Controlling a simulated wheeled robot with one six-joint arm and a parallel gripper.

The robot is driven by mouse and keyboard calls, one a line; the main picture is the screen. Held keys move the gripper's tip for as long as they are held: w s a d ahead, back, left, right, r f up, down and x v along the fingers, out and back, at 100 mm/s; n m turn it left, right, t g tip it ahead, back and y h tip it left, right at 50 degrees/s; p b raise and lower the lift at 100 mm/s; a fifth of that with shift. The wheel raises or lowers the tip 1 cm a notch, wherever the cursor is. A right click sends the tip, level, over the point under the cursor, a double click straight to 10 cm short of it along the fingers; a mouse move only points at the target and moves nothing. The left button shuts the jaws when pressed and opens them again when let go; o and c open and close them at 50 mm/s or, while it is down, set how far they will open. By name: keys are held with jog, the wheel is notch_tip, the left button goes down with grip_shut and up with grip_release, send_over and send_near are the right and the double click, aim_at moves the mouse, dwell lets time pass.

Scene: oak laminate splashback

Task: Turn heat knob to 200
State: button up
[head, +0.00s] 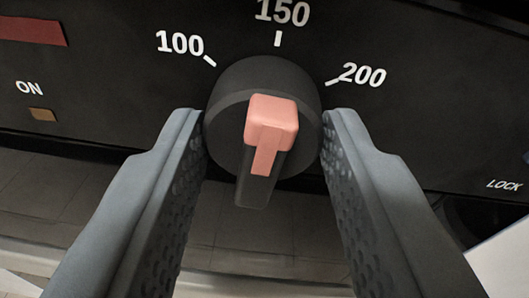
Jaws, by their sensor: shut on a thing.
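The heat knob (268,128) is a round black dial with a raised grip bar and a pink pointer cap, on a black panel. White marks around it read 100 (180,43) at upper left, 150 (282,12) at the top and 200 (363,75) at upper right. The pink end of the bar points up, roughly toward 150. The bar's dark lower end tilts slightly left. My gripper (263,118) is shut on the knob, with one grey textured finger against its left side and the other against its right.
A dark red window (32,30) sits at the panel's upper left, above an ON label (29,88) and a small amber light (42,114). A LOCK label (505,185) is at far right. Tiled floor shows below the panel edge.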

jog(key=m, duration=0.5)
jog(key=shift+f+y, duration=0.2)
jog(key=shift+y, duration=0.2)
jog(key=shift+m+t, duration=0.3)
jog(key=shift+m, duration=1.9)
jog(key=o, duration=1)
jog(key=s, duration=0.5)
jog(key=s+d, duration=0.1)
jog(key=s, duration=1.1)
jog(key=shift+s+d+r, duration=0.15)
jog(key=shift+d+r, duration=0.15)
jog(key=shift+d, duration=0.05)
